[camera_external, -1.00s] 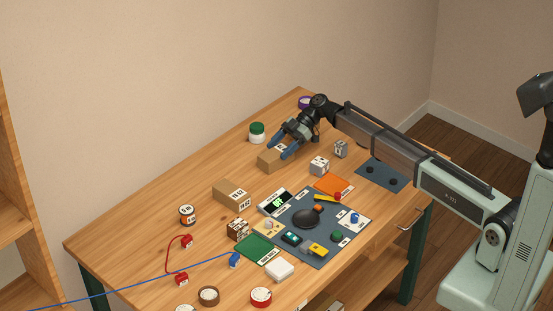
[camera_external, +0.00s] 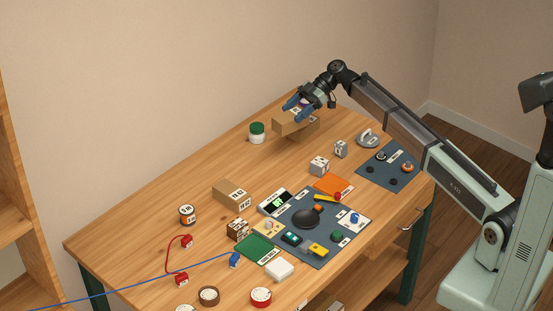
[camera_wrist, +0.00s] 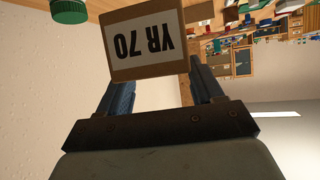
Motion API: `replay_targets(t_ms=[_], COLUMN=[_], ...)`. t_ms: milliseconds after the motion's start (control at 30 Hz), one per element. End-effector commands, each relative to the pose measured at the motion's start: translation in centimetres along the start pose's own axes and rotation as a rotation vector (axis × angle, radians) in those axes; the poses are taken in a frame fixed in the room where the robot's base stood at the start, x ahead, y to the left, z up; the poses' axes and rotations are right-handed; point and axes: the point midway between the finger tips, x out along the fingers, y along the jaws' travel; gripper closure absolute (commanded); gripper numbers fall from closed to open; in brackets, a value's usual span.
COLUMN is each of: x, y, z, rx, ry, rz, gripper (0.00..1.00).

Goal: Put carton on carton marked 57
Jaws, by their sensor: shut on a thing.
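My gripper (camera_external: 297,104) is shut on a brown carton (camera_external: 287,125) and holds it above the back part of the table. In the wrist view the blue fingers of my gripper (camera_wrist: 160,82) reach to the carton (camera_wrist: 148,45), whose white label reads YR 70, upside down. Another brown carton (camera_external: 226,189) rests on the table at the left middle; its white label is too small to read surely. I cannot make out a carton marked 57.
A green-lidded jar (camera_external: 257,133) stands left of the held carton. Small grey boxes (camera_external: 319,166) stand in front of it. A dark mat (camera_external: 327,249) with several items fills the front right. The table between the jar and the resting carton is clear.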

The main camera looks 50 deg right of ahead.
Motion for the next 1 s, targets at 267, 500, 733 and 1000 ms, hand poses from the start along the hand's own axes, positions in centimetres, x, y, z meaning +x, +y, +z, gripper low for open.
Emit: replay_targets(t_ms=[267,500,733,1000], x=[-7.5,-10.0,-11.0,-10.7], y=[1.0,3.5,5.9,6.5], z=[1.4,1.7,1.9,3.0], rx=[0.06,0.17,0.25,0.28], ry=[0.001,0.001,0.002,0.001], rz=[0.114,0.315,0.463,0.513], gripper=[0.72,0.72,0.72,0.72])
